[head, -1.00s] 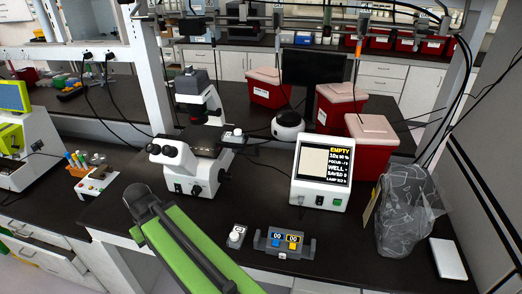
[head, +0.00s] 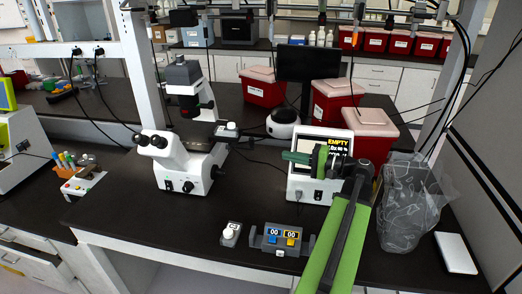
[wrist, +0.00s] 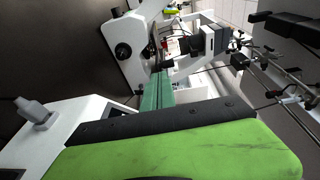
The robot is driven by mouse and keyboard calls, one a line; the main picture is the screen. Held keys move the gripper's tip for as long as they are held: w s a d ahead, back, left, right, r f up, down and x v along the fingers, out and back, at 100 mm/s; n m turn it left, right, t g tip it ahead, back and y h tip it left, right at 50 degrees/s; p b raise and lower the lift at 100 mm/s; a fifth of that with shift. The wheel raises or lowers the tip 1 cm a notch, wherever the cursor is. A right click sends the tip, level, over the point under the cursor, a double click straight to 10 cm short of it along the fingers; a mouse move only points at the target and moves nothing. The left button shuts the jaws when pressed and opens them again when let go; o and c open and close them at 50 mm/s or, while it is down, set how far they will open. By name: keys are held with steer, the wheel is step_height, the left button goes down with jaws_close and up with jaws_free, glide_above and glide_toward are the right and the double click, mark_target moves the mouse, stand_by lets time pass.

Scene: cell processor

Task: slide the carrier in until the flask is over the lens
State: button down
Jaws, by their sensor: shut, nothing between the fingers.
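The white microscope (head: 186,168) stands on the dark bench, left of centre. Its dark stage (head: 196,142) reaches right, with a small white-topped part (head: 227,130) at its right end. I cannot tell whether this part is the carrier, and I cannot make out the flask or the lens. My gripper (head: 290,157) has green fingers pointing left, in front of the display unit and apart from the stage. The fingers are shut and empty. The wrist view shows the gripper (wrist: 157,88) with the microscope (wrist: 132,40) beyond it, rotated in the picture.
The white display unit (head: 302,187) stands behind my gripper, its screen partly hidden. A grey control box (head: 284,241) and a small white-topped device (head: 231,234) sit at the front. A grey bag (head: 406,205) stands right.

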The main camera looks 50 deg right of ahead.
steer(key=shift+s+d+r+t, duration=0.2)
steer(key=shift+s+d+r, duration=0.1)
steer(key=shift+s+d, duration=0.25)
steer(key=shift+s+d+r+t, duration=0.25)
steer(key=shift+s+d, duration=0.15)
steer(key=shift+s, duration=0.25)
steer(key=x, duration=1.4)
steer(key=shift+w+d+f, duration=0.1)
steer(key=shift+w, duration=0.05)
